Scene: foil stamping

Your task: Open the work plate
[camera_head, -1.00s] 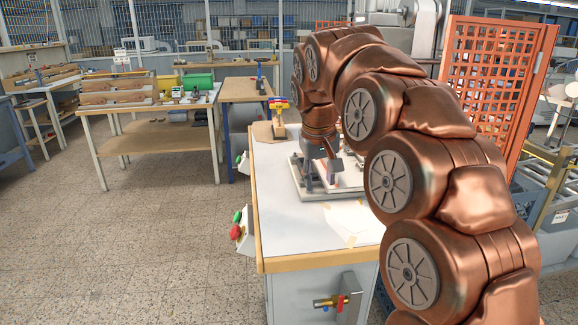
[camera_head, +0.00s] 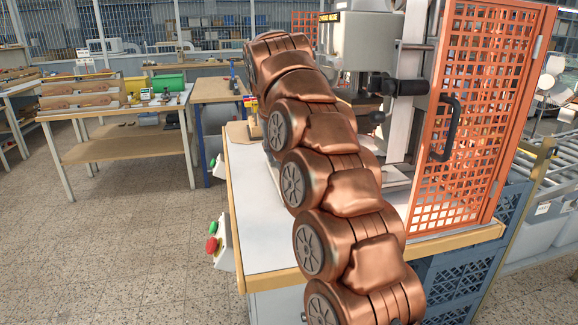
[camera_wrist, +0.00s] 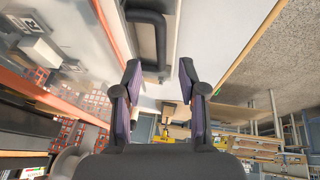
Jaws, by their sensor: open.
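In the wrist view, a black U-shaped handle (camera_wrist: 148,38) is on a grey flat plate (camera_wrist: 172,8), which looks like the work plate. My gripper (camera_wrist: 158,76) is open and empty. The handle is ahead of its fingers, in line with the gap between them, and they appear apart from it. In the head view my own arm reaches over the white-topped bench (camera_head: 262,240) and hides the gripper and most of the plate area.
A grey press (camera_head: 365,45) stands on the bench behind my arm. An orange mesh guard (camera_head: 478,110) with a black handle (camera_head: 446,128) stands right of my arm. Red and green buttons (camera_head: 213,238) are on the bench's left side. The floor on the left is clear.

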